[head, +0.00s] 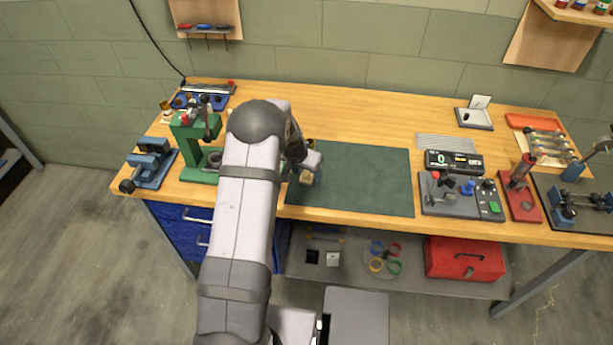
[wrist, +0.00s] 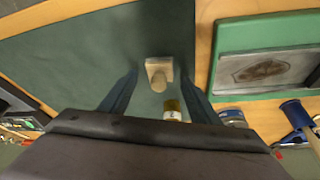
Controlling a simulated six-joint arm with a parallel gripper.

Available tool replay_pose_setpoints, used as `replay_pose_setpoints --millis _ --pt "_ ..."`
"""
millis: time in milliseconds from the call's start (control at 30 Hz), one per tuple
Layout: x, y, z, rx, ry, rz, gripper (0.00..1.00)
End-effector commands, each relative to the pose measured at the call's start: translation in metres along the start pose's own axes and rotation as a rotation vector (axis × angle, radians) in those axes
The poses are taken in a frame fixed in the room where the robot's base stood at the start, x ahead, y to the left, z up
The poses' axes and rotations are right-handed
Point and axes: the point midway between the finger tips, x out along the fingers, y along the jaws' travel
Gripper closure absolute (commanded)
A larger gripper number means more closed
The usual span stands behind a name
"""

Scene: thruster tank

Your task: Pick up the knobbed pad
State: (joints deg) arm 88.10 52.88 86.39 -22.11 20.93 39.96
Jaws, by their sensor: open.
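The knobbed pad (wrist: 158,71) is a small tan square piece with a rounded knob, on the dark green mat (wrist: 75,60). In the head view the pad (head: 306,177) shows near the mat's left edge, partly hidden by my gripper (head: 304,164). In the wrist view my gripper (wrist: 159,82) is open, with one dark finger on each side of the pad and a gap to both. I cannot tell how far the fingertips are above the mat.
A small brass-and-white item (wrist: 174,109) sits close by the pad, near the right finger. The green press (head: 200,150) stands left of my arm, beside a blue vise (head: 150,165). A control box (head: 460,195) stands right of the mat. The mat's middle and right are clear.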

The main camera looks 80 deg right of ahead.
Motion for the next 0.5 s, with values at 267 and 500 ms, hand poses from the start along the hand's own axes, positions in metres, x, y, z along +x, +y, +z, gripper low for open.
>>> replay_pose_setpoints --millis 267,500 --pt "0.0001 0.0000 0.0001 0.000 0.000 0.000 0.70" --pt "-0.0001 -0.0001 0.0001 -0.001 0.000 0.000 0.87"
